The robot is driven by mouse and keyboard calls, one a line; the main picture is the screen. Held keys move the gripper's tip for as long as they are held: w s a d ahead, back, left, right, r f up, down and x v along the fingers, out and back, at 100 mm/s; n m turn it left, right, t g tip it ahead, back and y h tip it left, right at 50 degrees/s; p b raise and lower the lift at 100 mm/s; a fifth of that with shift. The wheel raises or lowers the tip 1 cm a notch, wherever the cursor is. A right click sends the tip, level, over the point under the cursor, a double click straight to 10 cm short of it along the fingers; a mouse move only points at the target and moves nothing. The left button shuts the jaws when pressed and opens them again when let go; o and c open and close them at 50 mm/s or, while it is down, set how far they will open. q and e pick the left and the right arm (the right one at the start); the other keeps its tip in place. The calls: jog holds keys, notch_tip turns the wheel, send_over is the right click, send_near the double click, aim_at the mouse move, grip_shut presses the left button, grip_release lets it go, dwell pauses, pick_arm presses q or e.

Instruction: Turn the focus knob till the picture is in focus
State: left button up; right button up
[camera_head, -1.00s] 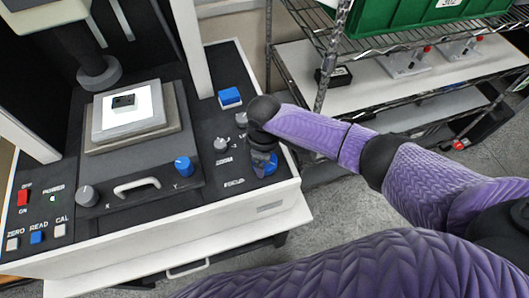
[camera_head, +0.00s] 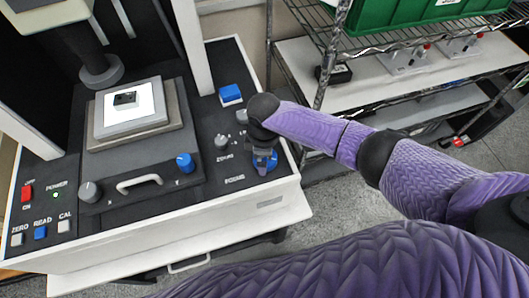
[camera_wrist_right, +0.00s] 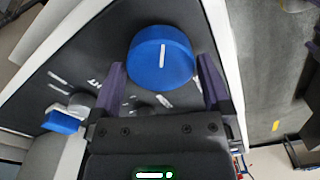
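The focus knob (camera_head: 264,166) is a blue round knob at the right front of the machine's black panel, beside a "FOCUS" label. In the right wrist view the knob (camera_wrist_right: 162,55) fills the upper middle, and its white mark points nearly straight up. My right gripper (camera_head: 264,153) is pointed down over the knob and hides part of it. In the right wrist view its fingers (camera_wrist_right: 160,66) are spread, one on each side of the knob, with a narrow gap seeming to show at each tip. My left gripper is out of view. No focus picture shows.
Two grey knobs (camera_head: 222,142) and a blue block-shaped button (camera_head: 230,95) are close by on the panel. The stage (camera_head: 130,112) holds a small dark part under the lens column. A wire shelf (camera_head: 400,60) stands at the right.

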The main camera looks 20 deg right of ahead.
jog(key=shift+r, duration=0.25)
notch_tip(320, 180, up, 9)
jog(key=p, duration=0.3)
jog(key=shift+r, duration=0.2)
